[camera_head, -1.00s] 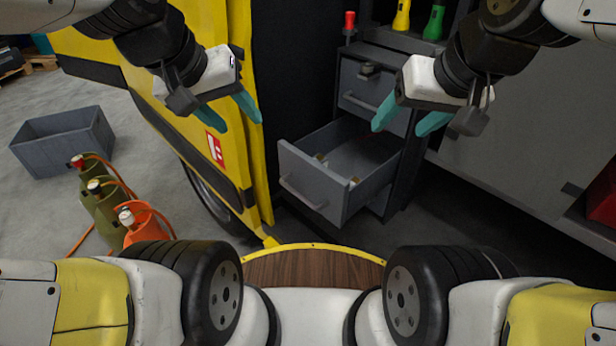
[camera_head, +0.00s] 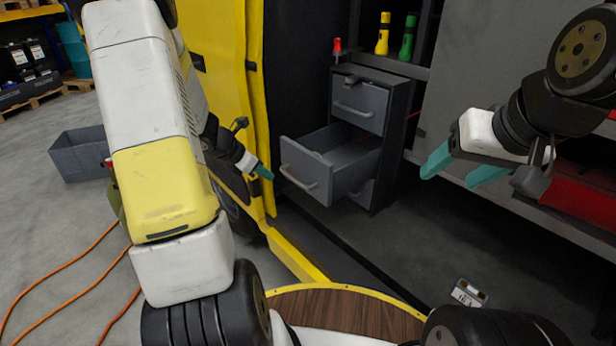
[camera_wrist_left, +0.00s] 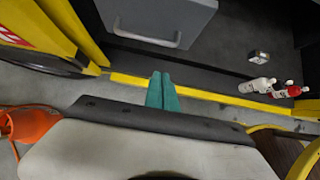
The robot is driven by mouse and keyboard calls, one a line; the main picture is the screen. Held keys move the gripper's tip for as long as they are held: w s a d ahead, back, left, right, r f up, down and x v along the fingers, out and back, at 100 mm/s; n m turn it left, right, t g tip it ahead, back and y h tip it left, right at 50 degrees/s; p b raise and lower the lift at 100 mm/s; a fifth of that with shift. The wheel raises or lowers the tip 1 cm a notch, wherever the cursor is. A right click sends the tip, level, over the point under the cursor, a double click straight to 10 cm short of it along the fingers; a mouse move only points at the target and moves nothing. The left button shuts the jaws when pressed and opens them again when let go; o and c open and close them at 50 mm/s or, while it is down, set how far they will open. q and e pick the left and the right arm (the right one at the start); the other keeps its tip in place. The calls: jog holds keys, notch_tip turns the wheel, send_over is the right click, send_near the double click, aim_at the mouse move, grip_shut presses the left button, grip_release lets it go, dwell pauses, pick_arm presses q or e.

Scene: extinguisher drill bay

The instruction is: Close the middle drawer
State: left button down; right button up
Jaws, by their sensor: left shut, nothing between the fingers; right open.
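The grey middle drawer (camera_head: 333,178) is pulled well out of the grey cabinet (camera_head: 396,120), with its bar handle (camera_head: 300,180) on the front. My left gripper (camera_head: 265,172) is shut and empty, just left of the drawer front in the head view and apart from it in the picture. In the left wrist view, the shut teal fingers (camera_wrist_left: 162,91) point toward the drawer front (camera_wrist_left: 165,14) and its handle (camera_wrist_left: 147,38), with a gap between. My right gripper (camera_head: 458,170) is open and empty, to the right of the cabinet.
The top drawer (camera_head: 360,104) is shut. A yellow door panel (camera_head: 228,90) stands left of the drawer. Red, yellow and green torch-like items (camera_head: 382,35) stand above. Bottles (camera_wrist_left: 270,88) and a small box (camera_wrist_left: 259,57) lie right of the fingers in the wrist view.

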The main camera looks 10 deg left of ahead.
aim_at(314, 175)
pick_arm(q)
jog(key=w+d+r+x, duration=0.1)
jog(key=x, duration=1.2)
jog(key=shift+w+r, duration=0.25)
jog(key=shift+w, duration=0.05)
jog(key=shift+d, duration=0.2)
